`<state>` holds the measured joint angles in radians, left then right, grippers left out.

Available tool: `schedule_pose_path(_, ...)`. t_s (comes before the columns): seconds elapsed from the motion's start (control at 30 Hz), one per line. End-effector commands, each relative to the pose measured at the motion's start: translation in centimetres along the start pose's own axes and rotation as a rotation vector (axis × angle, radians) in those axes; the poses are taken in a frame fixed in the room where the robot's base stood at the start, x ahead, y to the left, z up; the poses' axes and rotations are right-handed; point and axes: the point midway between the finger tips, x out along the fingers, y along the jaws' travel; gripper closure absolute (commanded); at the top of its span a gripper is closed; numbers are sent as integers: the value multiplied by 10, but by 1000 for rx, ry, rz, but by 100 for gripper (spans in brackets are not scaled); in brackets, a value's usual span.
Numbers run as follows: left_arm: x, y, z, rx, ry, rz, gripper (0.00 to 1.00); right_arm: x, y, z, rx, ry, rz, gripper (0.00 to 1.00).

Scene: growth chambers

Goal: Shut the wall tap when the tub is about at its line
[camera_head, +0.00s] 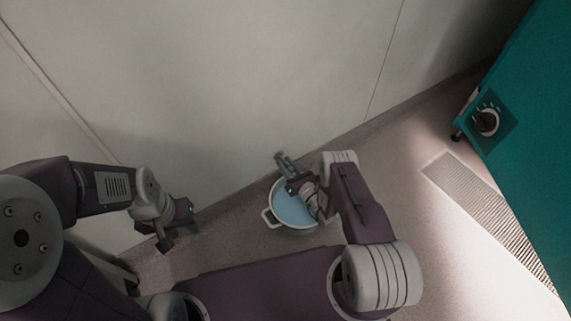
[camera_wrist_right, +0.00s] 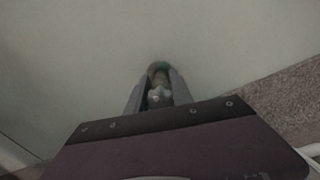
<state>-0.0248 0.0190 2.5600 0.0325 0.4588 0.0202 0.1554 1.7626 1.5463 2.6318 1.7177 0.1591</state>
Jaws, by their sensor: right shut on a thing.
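The white tub (camera_head: 267,218) stands on the floor by the wall in the head view, with blue water in it. My right arm covers part of its rim, and I cannot make out its line. My right gripper (camera_head: 284,162) reaches over the tub to the wall. The fingers hide much of the tap. My left gripper (camera_head: 180,238) is left of the tub, apart from it, open and empty.
The pale wall (camera_head: 230,90) runs behind the tub. The floor between tub and grate is partly clear.

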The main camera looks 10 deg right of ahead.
Motion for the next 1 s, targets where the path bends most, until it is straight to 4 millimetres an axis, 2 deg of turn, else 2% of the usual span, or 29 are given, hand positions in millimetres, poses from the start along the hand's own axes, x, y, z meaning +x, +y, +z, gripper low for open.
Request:
schedule_pose_path(0.03, 0, 0, 0, 0, 0, 0, 64, -1, 0, -1, 3, 3, -1, 70)
schedule_pose_path(0.1, 0, 0, 0, 0, 0, 0, 64, -1, 0, -1, 2, 3, -1, 51)
schedule_pose_path(0.37, 0, 0, 0, 0, 0, 0, 64, 0, 0, 0, 0, 1, 0, 51)
schedule_pose_path(0.47, -6, 0, -1, 0, 0, 0, 64, -6, 0, 2, 0, 3, -3, 51)
schedule_pose_path(0.63, -32, 1, -3, 0, 0, 0, 64, -41, 0, 6, 4, 5, -7, 51)
schedule_pose_path(0.8, -49, 1, -5, 0, 0, 0, 64, -76, 0, 4, 4, 3, -6, 51)
schedule_pose_path(1.0, -53, 1, -6, 0, 0, 0, 64, -92, 0, 0, 1, 1, -2, 51)
